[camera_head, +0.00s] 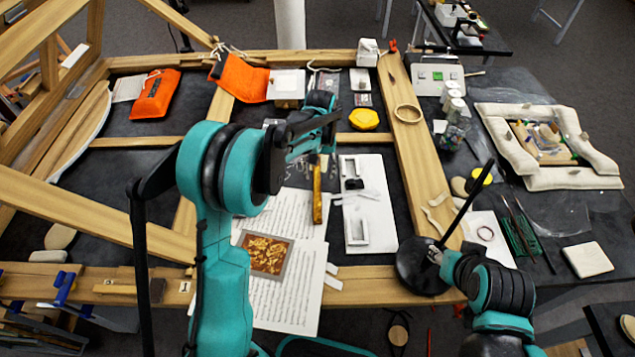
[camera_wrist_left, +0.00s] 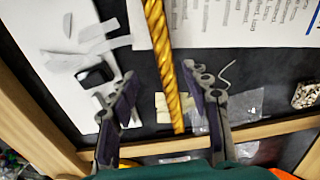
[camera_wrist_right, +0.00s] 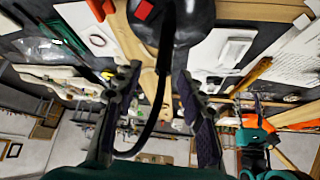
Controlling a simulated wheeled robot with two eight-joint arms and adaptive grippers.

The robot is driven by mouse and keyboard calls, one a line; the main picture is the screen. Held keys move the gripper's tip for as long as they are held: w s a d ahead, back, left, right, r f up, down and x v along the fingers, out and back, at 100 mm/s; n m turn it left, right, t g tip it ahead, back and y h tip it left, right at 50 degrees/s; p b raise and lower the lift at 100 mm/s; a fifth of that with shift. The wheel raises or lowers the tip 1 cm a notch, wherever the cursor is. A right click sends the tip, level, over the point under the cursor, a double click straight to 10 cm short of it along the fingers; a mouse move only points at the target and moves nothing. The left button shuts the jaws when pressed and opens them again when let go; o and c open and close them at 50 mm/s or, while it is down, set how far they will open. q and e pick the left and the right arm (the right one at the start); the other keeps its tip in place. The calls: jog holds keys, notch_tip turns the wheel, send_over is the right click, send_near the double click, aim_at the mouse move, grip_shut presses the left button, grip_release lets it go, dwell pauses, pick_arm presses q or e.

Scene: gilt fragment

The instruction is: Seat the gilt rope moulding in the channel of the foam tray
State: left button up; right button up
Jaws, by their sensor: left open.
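The gilt rope moulding (camera_head: 318,197) is a thin golden twisted rod lying partly over the sheet music. In the left wrist view the moulding (camera_wrist_left: 163,62) runs lengthwise between my left gripper's fingers (camera_wrist_left: 159,78), with gaps on both sides. My left gripper (camera_head: 322,150) is open above the moulding's far end; its arm hides part of the area. A white slab (camera_head: 376,205) with rectangular recesses, apparently the foam tray, lies just right of the moulding. My right gripper (camera_wrist_right: 158,72) has its fingers apart, with a dark curved stem (camera_wrist_right: 160,95) passing between them.
A black round base (camera_head: 420,266) with a slanting rod stands by my right gripper. A gilt square panel (camera_head: 265,254) lies on the sheet music (camera_head: 290,300). A small black block (camera_head: 354,184) and pale strips lie on the slab. Wooden beams (camera_head: 415,150) cross the table.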

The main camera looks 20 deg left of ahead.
aim_at(317, 181)
pick_arm(q)
jog(key=f, duration=0.2)
jog(key=f+b, duration=0.1)
jog(key=a+f+b, duration=0.1)
jog(key=f, duration=0.1)
jog(key=shift+w+f, duration=0.35)
jog(key=shift+r, duration=0.1)
jog(key=shift+c, duration=0.3)
grip_shut()
